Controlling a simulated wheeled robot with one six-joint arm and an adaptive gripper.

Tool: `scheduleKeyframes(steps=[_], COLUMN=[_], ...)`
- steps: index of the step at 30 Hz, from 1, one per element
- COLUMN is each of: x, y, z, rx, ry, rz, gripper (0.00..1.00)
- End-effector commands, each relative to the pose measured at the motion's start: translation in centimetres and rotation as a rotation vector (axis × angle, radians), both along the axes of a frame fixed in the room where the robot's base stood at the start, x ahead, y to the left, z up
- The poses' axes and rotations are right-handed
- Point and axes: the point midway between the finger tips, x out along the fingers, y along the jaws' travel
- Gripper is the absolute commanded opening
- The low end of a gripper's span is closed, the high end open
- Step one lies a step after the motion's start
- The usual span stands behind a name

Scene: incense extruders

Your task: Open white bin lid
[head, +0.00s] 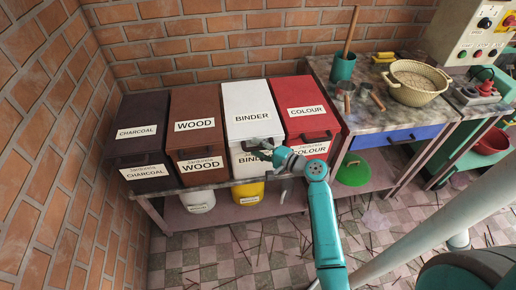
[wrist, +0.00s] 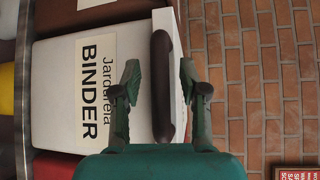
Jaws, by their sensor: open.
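The white bin (head: 240,162) labelled BINDER stands third from the left in a row on a shelf, and its white lid (head: 249,102) is down. A dark handle (head: 258,144) is on the lid's front edge. In the wrist view the bin's front (wrist: 60,90) lies on its side, with the lid edge at right. The handle (wrist: 162,85) runs between the spread fingers of my gripper (wrist: 160,80). The gripper is open. I cannot tell whether either finger touches the handle. In the head view my gripper (head: 268,152) is in front of the bin and hides part of its label.
Closed bins stand close on both sides: brown WOOD (head: 196,110) and black CHARCOAL (head: 140,125) at left, red COLOUR (head: 305,105) at right. A workbench (head: 350,70) with a basket (head: 415,85) is further right. A brick wall (head: 220,30) is behind.

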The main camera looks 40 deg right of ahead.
Motion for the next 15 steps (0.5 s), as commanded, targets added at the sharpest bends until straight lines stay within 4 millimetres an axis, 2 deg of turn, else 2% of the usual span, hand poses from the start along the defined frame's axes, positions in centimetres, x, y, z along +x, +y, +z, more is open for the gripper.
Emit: scheduleKeyframes(steps=[4, 9, 15], x=[-0.01, -0.02, -0.03], y=[0.00, 0.01, 0.01], z=[-0.01, -0.01, -0.01], rx=[0.000, 0.000, 0.000], ry=[0.000, 0.000, 0.000], rz=[0.000, 0.000, 0.000], gripper=[0.41, 0.00, 0.00])
